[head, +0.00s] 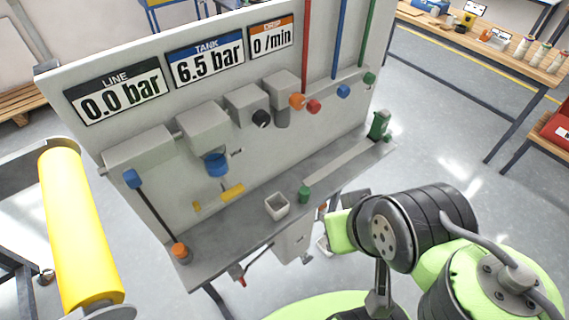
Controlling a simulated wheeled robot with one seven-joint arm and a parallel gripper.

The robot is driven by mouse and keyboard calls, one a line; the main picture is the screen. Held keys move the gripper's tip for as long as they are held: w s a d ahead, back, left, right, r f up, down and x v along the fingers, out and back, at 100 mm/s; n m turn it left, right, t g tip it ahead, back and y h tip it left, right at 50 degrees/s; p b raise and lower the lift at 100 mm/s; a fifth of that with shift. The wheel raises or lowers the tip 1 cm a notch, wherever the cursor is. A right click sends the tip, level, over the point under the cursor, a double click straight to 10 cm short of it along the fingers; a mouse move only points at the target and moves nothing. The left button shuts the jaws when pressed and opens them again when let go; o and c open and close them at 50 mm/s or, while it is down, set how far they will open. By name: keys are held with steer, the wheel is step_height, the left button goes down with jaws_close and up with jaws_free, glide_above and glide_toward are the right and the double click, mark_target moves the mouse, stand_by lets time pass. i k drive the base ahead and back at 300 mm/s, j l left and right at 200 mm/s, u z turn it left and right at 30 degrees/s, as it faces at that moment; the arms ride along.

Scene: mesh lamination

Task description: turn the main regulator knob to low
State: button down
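An upright grey panel stands on a grey bench and bears several regulator-like blocks. A blue knob (216,164) sits under the second block from the left. A black round knob (261,118) sits on the third block. No readable label shows which is the main regulator knob, and its setting cannot be read. The line display (118,90) reads 0.0 bar, and the tank display (206,58) reads 6.5 bar. My arm's dark and green links are at the lower right, in front of the bench. I cannot make out my gripper's fingers; no contact with a knob shows.
An orange knob (297,101), a red knob (314,106) and a blue knob (344,91) sit further right. A white open cup (277,206) and a green cylinder (304,194) stand on the bench. A yellow cylinder (75,228) fills the left foreground.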

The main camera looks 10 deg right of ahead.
mark_target(261, 119)
steer(key=k+u, duration=0.2)
steer(key=u, duration=0.25)
steer(key=k+j+u, duration=0.1)
steer(key=u, duration=0.35)
steer(key=k+j+u, duration=0.2)
steer(key=u, duration=0.25)
